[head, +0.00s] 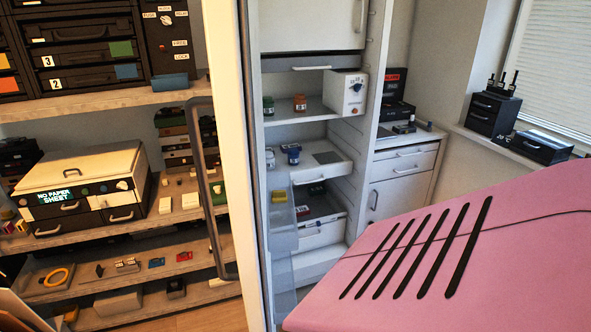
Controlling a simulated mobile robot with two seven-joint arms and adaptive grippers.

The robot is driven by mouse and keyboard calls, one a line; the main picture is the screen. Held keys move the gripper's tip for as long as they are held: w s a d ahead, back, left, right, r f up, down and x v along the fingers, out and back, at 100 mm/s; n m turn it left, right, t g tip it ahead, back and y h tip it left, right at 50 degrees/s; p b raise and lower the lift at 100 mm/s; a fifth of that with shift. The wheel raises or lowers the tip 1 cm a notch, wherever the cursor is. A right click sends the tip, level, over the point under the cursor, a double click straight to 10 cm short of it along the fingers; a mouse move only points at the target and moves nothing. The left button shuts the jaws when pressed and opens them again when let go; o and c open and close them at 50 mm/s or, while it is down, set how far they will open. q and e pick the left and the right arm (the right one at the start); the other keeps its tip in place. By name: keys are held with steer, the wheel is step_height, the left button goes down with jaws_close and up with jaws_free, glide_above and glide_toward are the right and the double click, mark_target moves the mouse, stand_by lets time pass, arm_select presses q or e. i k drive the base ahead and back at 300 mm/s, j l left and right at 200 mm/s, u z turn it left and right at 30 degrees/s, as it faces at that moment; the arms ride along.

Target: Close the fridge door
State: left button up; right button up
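The fridge door (228,90) stands open and is seen nearly edge-on as a tall pale panel left of the fridge. Its long grey bar handle (203,180) is on the left side of the door. The fridge body (374,90) is right of the door, with its inside exposed. Small jars, a white box with a dial (346,94) and a drawer (322,234) show inside it. A closed white upper compartment (310,25) is above the shelves. Neither of my grippers is in view.
Shelves (110,98) with drawers, a printer-like box (82,185) and small parts fill the left. A large pink surface with dark slots (530,255) covers the lower right foreground. A white cabinet (402,190) and a windowsill with black boxes (492,112) are behind it.

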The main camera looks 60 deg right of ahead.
mark_target(231, 31)
steer(key=i+z, duration=0.15)
steer(key=z, duration=0.25)
steer(key=i+j+z, duration=0.1)
steer(key=z, duration=0.25)
steer(key=i+j+z, duration=0.1)
steer(key=z, duration=0.3)
steer(key=j+z, duration=0.2)
steer(key=z, duration=0.2)
steer(key=i+j+z, duration=0.2)
steer(key=z, duration=0.15)
steer(key=i+j+z, duration=0.15)
steer(key=j+z, duration=0.2)
steer(key=j, duration=0.1)
